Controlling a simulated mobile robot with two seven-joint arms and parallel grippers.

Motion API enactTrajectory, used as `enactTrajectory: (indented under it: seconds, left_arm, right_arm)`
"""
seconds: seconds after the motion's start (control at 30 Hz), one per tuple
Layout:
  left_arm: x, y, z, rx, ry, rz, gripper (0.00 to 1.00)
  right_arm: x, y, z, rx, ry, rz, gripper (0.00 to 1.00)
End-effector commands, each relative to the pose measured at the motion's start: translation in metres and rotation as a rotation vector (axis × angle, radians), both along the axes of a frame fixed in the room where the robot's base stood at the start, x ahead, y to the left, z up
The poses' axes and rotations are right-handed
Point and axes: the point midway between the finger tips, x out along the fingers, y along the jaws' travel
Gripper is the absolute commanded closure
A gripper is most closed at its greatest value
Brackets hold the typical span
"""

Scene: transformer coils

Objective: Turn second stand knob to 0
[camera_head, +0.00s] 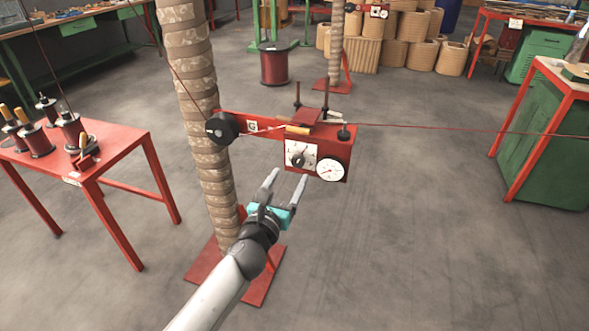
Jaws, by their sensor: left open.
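A red stand box (322,139) is fixed to a wrapped column (197,110) in the middle of the view. Its front carries a dark knob (298,158) on a white square dial plate and, to the right, a round white gauge (330,170). The knob's exact setting is too small to read. My left gripper (287,176) is open and empty, with two grey fingers pointing up toward the box. Its fingertips are just below the dial plate and appear apart from the knob. A similar red box (368,9) shows on another stand at the back. My right gripper is not in view.
A red wire (440,127) runs right from the box. A red table (110,150) with spools stands at the left. A green cabinet (550,150) stands at the right. Stacked coils (410,40) are at the back. The floor at the lower right is clear.

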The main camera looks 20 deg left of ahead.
Motion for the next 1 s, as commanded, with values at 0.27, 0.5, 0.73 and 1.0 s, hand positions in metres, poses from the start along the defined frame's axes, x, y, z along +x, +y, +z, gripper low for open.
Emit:
enactTrajectory:
  seconds: [0.27,0.5,0.73,1.0]
  left_arm:
    - [0.036,-0.002,-0.001,-0.002,0.0,-0.001,0.29]
    - [0.048,-0.002,0.0,-0.001,0.0,-0.001,0.29]
    - [0.048,-0.002,0.0,-0.001,0.0,-0.001,0.29]
    - [0.048,-0.002,0.0,-0.002,0.001,-0.001,0.55]
  right_arm:
    - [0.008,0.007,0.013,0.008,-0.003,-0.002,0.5]
    - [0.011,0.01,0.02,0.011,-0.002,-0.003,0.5]
    - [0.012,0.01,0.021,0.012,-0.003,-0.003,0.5]
    - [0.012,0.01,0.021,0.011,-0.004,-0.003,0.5]
